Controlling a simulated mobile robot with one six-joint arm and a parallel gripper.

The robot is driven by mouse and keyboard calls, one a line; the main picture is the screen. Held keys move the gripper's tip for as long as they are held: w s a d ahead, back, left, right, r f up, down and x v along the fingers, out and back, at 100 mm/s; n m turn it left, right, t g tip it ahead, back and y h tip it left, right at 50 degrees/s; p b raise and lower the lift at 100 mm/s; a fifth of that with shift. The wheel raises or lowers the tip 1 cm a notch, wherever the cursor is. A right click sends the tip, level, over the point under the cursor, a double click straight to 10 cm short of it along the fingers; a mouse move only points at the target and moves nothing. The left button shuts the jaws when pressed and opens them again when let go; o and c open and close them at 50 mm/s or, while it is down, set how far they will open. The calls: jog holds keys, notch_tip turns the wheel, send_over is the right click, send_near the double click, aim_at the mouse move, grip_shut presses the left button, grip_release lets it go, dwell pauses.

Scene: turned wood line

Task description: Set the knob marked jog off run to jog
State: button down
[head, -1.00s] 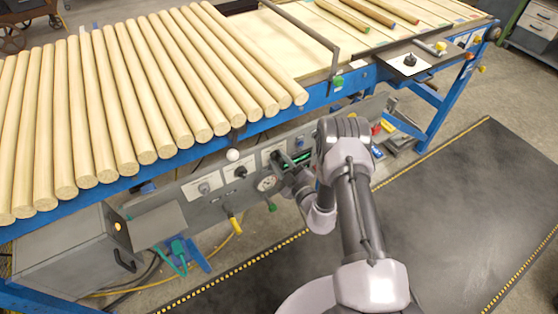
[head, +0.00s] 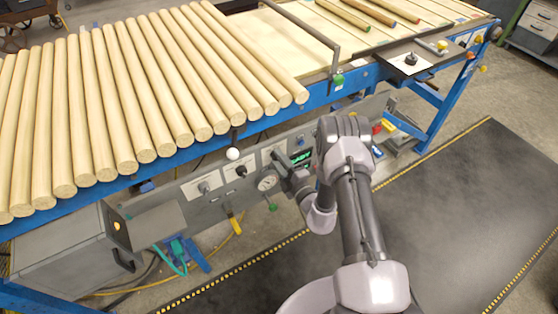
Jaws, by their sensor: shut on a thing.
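The blue-framed machine has a grey control panel (head: 222,194) low on its front. My gripper (head: 279,162) is at the panel's right part, by a pale label plate (head: 267,151). It is shut on a knob there, which its fingers mostly hide. The lettering is too small to read, so I cannot confirm the knob's marking or its setting. To the left on the same panel are a black knob (head: 241,171) and a pale grey knob (head: 204,187), each on its own pale plate.
A round gauge (head: 267,182) sits just below my gripper, and a green-lettered display (head: 301,157) right of it. A white ball handle (head: 233,154) sticks out nearby. Wooden rods (head: 150,90) lie above. The dark floor mat (head: 440,220) is clear.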

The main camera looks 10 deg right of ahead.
jog(key=shift+n, duration=0.8)
jog(key=c, duration=1)
grip_release()
jog(key=p+v, duration=0.4)
jog(key=v, duration=1.3)
jog(key=shift+s, duration=0.2)
jog(key=shift+r, duration=0.1)
